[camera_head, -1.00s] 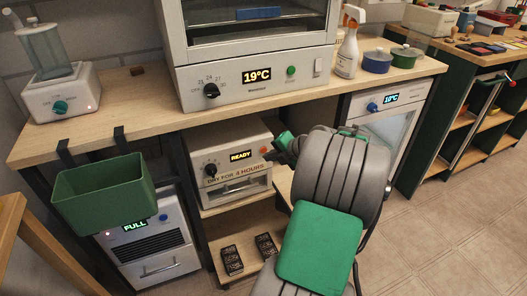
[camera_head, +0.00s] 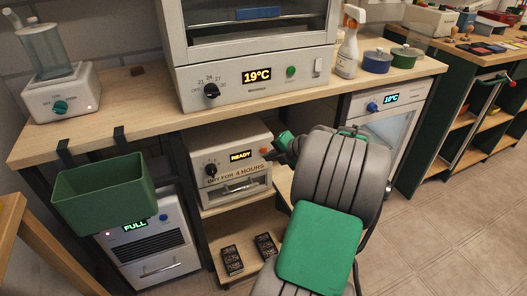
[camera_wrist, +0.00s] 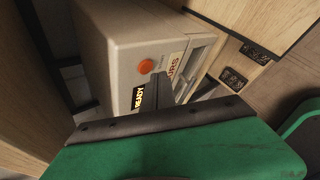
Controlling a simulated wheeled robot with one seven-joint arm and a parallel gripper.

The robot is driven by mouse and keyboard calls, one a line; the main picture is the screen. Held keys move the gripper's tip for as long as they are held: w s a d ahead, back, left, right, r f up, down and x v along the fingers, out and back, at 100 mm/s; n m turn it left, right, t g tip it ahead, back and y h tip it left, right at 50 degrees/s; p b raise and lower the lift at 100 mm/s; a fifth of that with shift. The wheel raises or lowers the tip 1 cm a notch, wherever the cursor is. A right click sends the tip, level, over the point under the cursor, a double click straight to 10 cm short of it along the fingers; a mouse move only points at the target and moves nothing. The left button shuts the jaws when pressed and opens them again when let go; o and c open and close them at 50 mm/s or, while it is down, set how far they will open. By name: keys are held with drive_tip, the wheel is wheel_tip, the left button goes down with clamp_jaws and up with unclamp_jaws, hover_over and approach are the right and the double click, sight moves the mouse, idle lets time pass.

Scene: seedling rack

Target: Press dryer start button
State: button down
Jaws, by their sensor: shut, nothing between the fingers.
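The dryer (camera_head: 228,138) is a white box on the shelf under the bench. It has a black knob, a lit display reading READY and a label about drying for 4 hours. Its orange-red start button (camera_head: 264,150) is at the right end of the front panel; the button also shows uncovered in the wrist view (camera_wrist: 146,66). My gripper (camera_head: 270,156) is shut and empty, right beside the button in the head view. In the wrist view the dark fingers (camera_wrist: 160,88) are below the button, over the panel near the display. I see no clear contact with the button.
A white cabinet with a 19°C display (camera_head: 250,90) stands on the bench (camera_head: 120,105) above. A green bin (camera_head: 105,190) hangs at left over a unit reading FULL (camera_head: 150,245). Small black trays (camera_head: 232,260) lie on the lower shelf. A 10°C fridge (camera_head: 385,120) stands at right.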

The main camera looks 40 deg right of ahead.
drive_tip(key=shift+w, duration=0.1)
drive_tip(key=shift+w+d+b, duration=0.1)
drive_tip(key=shift+w+b, duration=0.2)
drive_tip(key=shift+b, duration=0.25)
drive_tip(key=shift+w+d+b, duration=0.1)
drive_tip(key=shift+w+b, duration=0.25)
idle(0.4)
idle(0.4)
drive_tip(key=shift+s+a+b, duration=0.2)
drive_tip(key=shift+s+b, duration=0.35)
drive_tip(key=shift+s, duration=0.2)
